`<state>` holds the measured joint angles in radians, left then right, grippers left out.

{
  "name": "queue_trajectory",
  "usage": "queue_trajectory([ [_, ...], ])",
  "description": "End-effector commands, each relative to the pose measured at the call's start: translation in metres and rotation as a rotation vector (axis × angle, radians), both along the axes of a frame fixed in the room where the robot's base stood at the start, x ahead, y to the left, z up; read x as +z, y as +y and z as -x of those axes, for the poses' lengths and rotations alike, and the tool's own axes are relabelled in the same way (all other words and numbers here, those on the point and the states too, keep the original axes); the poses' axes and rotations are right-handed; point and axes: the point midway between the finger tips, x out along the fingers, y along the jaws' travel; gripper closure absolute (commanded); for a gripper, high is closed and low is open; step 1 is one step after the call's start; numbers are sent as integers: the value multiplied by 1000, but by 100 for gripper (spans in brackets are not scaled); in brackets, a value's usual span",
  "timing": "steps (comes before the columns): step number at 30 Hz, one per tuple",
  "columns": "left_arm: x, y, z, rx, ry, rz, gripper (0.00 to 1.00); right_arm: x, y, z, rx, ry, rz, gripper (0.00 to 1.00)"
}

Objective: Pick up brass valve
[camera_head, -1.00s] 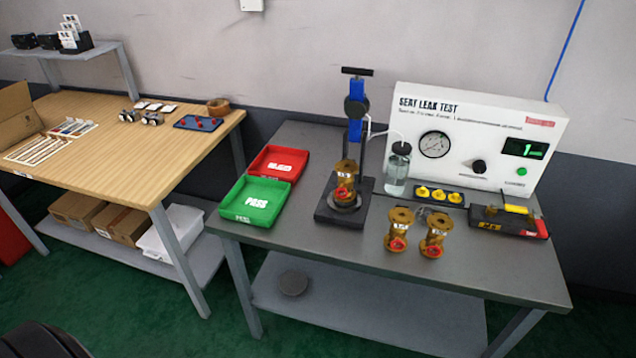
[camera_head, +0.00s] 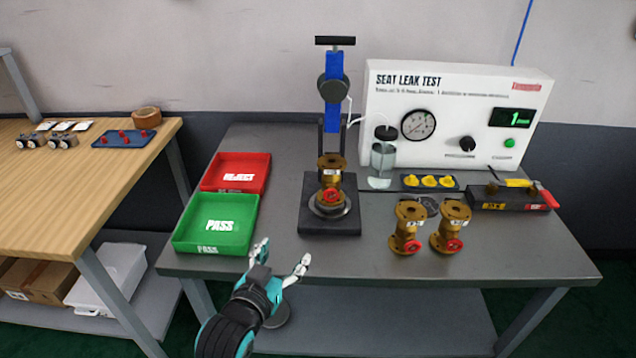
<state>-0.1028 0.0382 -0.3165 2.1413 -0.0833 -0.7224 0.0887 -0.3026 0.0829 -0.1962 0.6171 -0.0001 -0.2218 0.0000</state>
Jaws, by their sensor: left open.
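Several brass valves with red handwheels show in the head view. One brass valve (camera_head: 331,173) stands upright in the black test stand under the blue press (camera_head: 334,95). Two more brass valves (camera_head: 406,226) (camera_head: 451,226) stand upright side by side on the grey table, right of the stand. My left gripper (camera_head: 283,254) is open and empty at the table's front edge. My right gripper is not in view.
A green PASS tray (camera_head: 177,236) and a red REJECT tray (camera_head: 208,176) lie left of the stand. The SEAT LEAK TEST panel (camera_head: 460,95), a jar (camera_head: 382,160) and a black tool block (camera_head: 508,203) stand behind and right. The table's front strip (camera_head: 360,258) is clear.

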Motion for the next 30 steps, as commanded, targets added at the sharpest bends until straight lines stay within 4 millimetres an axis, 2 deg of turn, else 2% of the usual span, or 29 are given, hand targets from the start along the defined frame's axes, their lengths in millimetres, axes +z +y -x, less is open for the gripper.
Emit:
queue_trajectory([
  [1,15,-7,-8,-11,-52,14,31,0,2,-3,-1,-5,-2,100],
  [3,33,-16,-17,-24,-119,32,31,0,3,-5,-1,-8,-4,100],
  [9,68,-33,-33,-52,-246,65,31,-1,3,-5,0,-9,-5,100],
  [14,71,-41,-55,-54,-255,67,31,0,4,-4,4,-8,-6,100],
  [24,70,-64,-125,-52,-252,67,31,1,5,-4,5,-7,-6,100],
  [30,69,-70,-145,-52,-251,67,31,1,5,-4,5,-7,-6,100],
])
